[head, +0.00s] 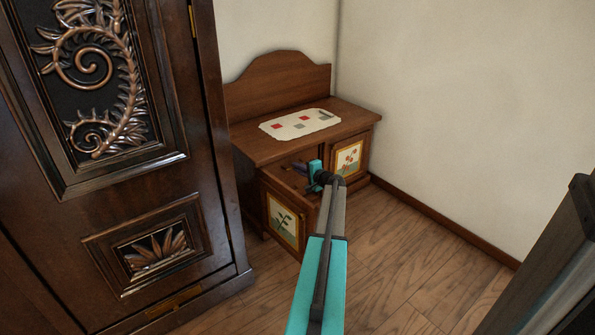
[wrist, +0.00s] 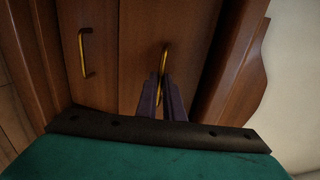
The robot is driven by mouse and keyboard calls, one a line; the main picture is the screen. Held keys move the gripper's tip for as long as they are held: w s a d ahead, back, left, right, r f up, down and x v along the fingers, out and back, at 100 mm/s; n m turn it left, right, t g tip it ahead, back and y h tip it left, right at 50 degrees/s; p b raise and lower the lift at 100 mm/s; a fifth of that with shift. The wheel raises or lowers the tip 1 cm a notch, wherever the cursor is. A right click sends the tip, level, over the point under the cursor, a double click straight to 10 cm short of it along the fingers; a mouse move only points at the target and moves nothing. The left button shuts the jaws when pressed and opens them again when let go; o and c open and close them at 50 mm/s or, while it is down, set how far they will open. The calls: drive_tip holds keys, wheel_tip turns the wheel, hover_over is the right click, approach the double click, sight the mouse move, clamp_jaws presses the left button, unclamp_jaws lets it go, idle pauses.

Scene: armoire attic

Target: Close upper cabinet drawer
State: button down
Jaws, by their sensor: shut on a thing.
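The small wooden cabinet (head: 245,128) stands in the corner, and its left door (head: 284,220), with a plant picture, appears swung out. In the wrist view, the drawer front nearest the cabinet top, the upper drawer (wrist: 138,55), carries a brass handle (wrist: 164,56). My gripper (wrist: 165,85) has its two dark fingers closed on this handle; it also shows at the cabinet front in the head view (head: 302,169). Another drawer front (wrist: 101,60), with its own handle (wrist: 82,54), lies to the left in the wrist view. How far the upper drawer stands out is hard to tell.
The right door (head: 348,158), with a picture, looks shut. A pale cloth (head: 290,127) lies on the cabinet top. A large carved armoire (head: 185,165) stands close on the left. The wooden floor (head: 410,270) in front and to the right is clear.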

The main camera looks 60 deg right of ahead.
drive_tip(key=shift+a, duration=0.15)
drive_tip(key=c, duration=2)
unclamp_jaws()
drive_tip(key=shift+o, duration=0.5)
drive_tip(key=shift+s, duration=0.1)
drive_tip(key=p+v, duration=0.4)
drive_tip(key=v, duration=0.9)
drive_tip(key=shift+s, duration=0.35)
drive_tip(key=shift+r, duration=0.1)
